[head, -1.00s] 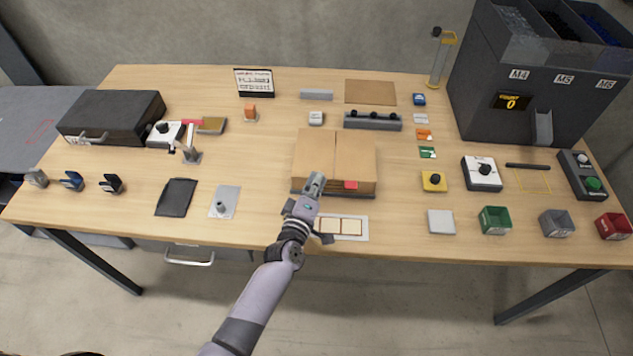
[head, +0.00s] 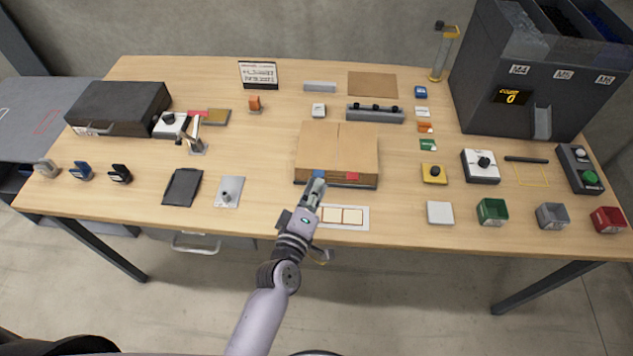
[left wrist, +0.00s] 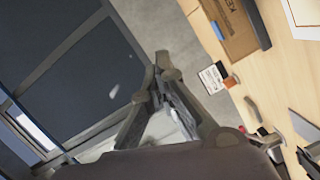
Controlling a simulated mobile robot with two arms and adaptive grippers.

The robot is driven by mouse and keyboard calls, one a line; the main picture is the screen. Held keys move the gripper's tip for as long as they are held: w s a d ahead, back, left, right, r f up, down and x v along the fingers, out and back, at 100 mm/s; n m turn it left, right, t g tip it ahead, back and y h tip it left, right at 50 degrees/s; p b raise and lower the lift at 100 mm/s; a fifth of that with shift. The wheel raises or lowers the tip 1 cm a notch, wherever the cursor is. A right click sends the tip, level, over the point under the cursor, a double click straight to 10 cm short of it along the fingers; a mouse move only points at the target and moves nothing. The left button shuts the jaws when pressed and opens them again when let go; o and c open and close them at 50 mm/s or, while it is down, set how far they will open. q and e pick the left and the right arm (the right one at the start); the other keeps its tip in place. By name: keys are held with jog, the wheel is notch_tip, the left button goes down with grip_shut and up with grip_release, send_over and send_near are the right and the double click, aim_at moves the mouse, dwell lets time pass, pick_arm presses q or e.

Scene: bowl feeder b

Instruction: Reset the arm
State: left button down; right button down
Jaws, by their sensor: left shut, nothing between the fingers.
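My left gripper (head: 313,192) is shut and empty. In the head view it is in front of the cardboard box (head: 337,150) with two flaps, near the table's front edge. Whether it touches the box cannot be told. The left wrist view shows its closed fingers (left wrist: 160,85) with nothing between them. My right gripper does not show.
A white card with two squares (head: 343,215) lies right of the gripper. A grey plate with a peg (head: 229,191) and a dark tray (head: 182,187) lie to the left. A dark feeder (head: 490,75) stands at the back right, with green (head: 491,211), grey (head: 552,216) and red (head: 607,219) bins before it.

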pick_arm(q)
jog(key=s+a+f+m+g+y, duration=0.2)
jog(key=s+a+m+g, duration=0.55)
jog(key=s, duration=0.45)
jog(key=s+a+f+m+g+y, duration=0.25)
jog(key=s+a+m+g, duration=0.35)
jog(key=s+a, duration=0.45)
notch_tip(320, 180, down, 29)
jog(key=s+d+b, duration=0.2)
jog(key=s+b, duration=0.1)
jog(key=b, duration=0.1)
jog(key=s+a+f+g+b, duration=0.2)
jog(key=s+a+f+b, duration=0.1)
jog(key=s+f, duration=1.3)
notch_tip(320, 180, down, 3)
jog(key=shift+s+f+h, duration=0.2)
jog(key=shift+s+h, duration=0.15)
jog(key=shift+a, duration=0.1)
